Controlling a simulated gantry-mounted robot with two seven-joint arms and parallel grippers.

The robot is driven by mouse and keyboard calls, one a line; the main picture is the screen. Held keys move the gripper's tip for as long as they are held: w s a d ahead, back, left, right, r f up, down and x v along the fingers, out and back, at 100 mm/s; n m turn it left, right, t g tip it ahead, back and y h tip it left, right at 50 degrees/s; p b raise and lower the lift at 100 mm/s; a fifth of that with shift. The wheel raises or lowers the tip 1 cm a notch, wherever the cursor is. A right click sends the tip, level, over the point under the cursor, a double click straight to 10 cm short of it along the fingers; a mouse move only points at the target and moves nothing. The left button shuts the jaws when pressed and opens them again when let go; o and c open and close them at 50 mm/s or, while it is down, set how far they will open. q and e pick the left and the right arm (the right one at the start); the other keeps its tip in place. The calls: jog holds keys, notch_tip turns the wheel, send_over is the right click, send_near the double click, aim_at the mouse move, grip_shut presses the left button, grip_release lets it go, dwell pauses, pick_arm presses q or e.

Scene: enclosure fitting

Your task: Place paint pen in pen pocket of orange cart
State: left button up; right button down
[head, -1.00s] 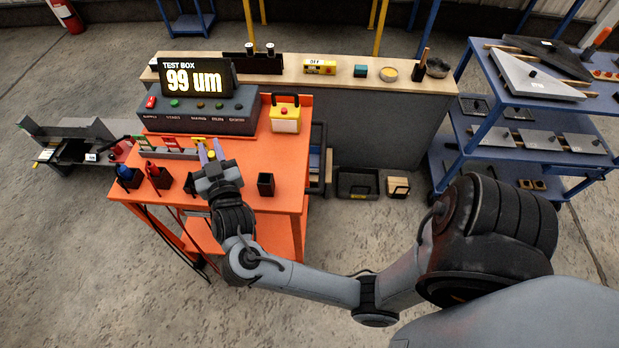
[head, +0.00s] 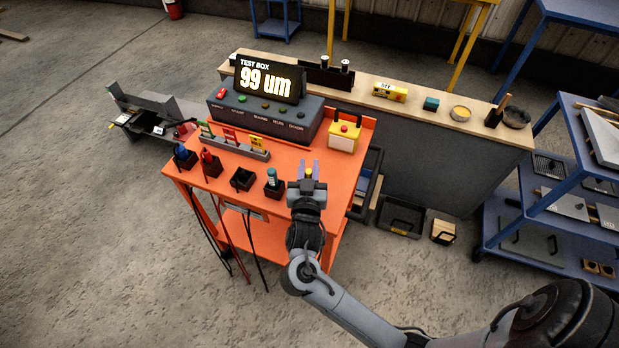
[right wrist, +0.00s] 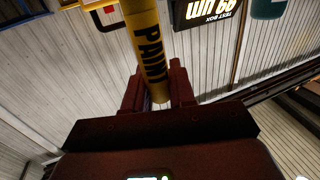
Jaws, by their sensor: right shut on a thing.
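My right gripper (head: 308,172) is above the right front part of the orange cart (head: 290,160). It is shut on the yellow paint pen (right wrist: 148,45), which carries the word PAINT. In the head view only a small yellow end of the pen (head: 309,173) shows between the fingers. Black pockets stand along the cart's front edge. One pocket (head: 242,180) looks empty, and the one beside it (head: 273,190) holds a teal-capped item. My right gripper and wrist hide the cart top right of that. I cannot tell which pocket is the pen pocket. My left gripper is not in view.
Pockets with blue (head: 182,155) and red (head: 207,160) items stand at the left. A grey rack with colored tags (head: 235,146), the test box (head: 265,112) and a yellow box with a red button (head: 344,136) stand farther back. A blue shelf cart (head: 560,185) is at the right.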

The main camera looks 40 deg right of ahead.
notch_tip(320, 180, down, 3)
jog(key=shift+f+b, duration=0.1)
jog(key=shift+b, duration=0.3)
jog(key=shift+f, duration=0.1)
jog(key=shift+f, duration=0.15)
jog(key=c, duration=0.9)
grip_release()
jog(key=shift+c, duration=0.2)
jog(key=shift+s+r, duration=0.1)
jog(key=shift+r, duration=0.1)
